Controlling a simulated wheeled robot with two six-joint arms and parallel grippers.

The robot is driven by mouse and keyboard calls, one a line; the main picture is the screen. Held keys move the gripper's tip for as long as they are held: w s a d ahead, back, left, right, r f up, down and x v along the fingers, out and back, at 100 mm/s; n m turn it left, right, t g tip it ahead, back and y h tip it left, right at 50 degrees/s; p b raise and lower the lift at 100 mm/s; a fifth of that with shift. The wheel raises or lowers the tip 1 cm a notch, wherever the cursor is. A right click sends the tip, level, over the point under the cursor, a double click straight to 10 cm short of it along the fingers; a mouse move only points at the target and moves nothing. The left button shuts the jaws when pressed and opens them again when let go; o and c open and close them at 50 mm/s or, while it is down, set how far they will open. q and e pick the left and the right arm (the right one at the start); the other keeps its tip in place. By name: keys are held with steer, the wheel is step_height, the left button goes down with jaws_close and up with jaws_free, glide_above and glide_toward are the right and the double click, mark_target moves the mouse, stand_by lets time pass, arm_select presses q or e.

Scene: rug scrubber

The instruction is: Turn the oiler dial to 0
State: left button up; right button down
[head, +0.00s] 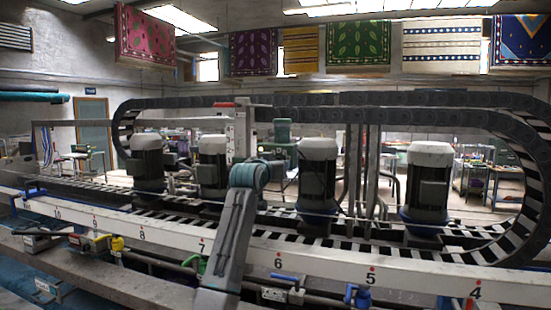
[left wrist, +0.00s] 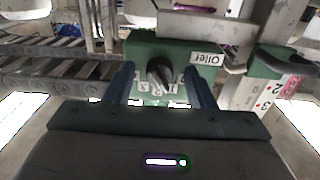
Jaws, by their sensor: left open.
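The oiler dial (left wrist: 160,73) is a dark grey knob on a green box (left wrist: 143,47) in the left wrist view. An upside-down "Oiler" label (left wrist: 207,58) sits beside it. Pale markings show just below the knob, too small to read surely, so its setting cannot be told. My left gripper (left wrist: 159,80) is open, its two blue fingers on either side of the knob in the picture; I see no clear contact. In the head view an arm of mine crosses the middle, and its gripper is not clearly seen. My right gripper is in neither view.
In the head view a white numbered rail (head: 330,262) runs across the front. Several motors with pale caps (head: 318,150) stand behind it, under a black cable chain (head: 400,115). In the left wrist view a second green box (left wrist: 270,65) stands to the right.

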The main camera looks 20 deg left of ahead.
arm_select(q)
steer(key=shift+r, duration=0.1)
steer(key=c, duration=1)
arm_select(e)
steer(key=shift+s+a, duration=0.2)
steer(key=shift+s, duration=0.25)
arm_select(q)
steer(key=shift+n, duration=0.3)
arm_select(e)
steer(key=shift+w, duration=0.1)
arm_select(q)
steer(key=shift+n+b, duration=1.1)
steer(key=shift+n, duration=2)
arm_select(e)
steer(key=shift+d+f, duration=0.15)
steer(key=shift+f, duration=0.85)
